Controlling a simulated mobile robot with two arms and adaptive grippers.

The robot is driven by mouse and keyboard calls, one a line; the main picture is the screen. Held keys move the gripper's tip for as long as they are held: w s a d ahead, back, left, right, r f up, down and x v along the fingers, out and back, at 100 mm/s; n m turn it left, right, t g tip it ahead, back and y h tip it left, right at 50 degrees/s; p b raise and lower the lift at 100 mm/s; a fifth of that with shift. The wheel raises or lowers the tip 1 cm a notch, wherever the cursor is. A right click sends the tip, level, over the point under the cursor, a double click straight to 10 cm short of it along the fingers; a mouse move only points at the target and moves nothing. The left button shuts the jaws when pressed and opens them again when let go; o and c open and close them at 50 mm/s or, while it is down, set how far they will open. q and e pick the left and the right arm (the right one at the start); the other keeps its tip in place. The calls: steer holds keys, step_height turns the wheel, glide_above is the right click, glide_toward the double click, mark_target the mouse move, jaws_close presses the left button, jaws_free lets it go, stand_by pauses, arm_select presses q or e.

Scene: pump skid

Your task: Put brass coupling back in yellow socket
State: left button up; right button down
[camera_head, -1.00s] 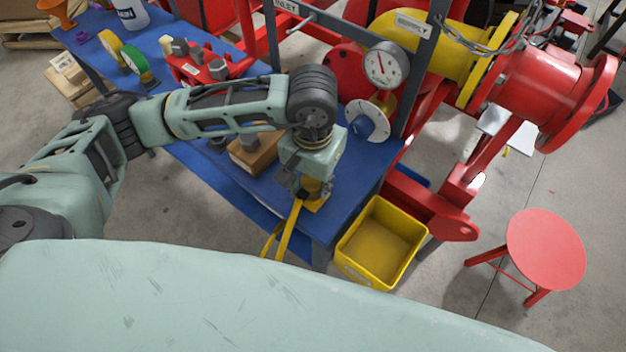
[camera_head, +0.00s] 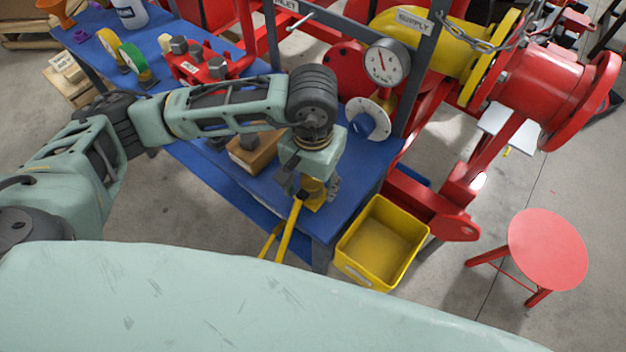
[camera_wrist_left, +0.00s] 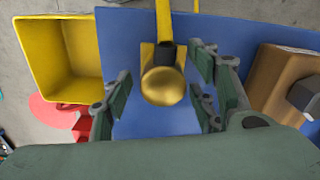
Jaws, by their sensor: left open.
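My left gripper (camera_head: 310,188) points down over the near right corner of the blue bench. In the left wrist view it (camera_wrist_left: 158,98) is open, with its fingers apart on either side of the brass coupling (camera_wrist_left: 163,86). The coupling shows a round, shiny brass top, and I see gaps between it and the fingers. The yellow socket (camera_wrist_left: 147,54) shows as a yellow plate behind the coupling, beside a dark collar; it also shows under the gripper in the head view (camera_head: 314,204). How deep the coupling sits is hidden. My right gripper is not in view.
A yellow bar (camera_head: 288,232) runs from the socket over the bench edge. A wooden block (camera_head: 243,158) stands left of the gripper. A yellow bin (camera_head: 346,264) and a red stool (camera_head: 548,249) stand on the floor to the right. A gauge (camera_head: 386,63) and red pipework are behind.

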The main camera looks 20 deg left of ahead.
arm_select(q)
step_height(320, 180, up, 12)
stand_by(0.6)
stand_by(0.5)
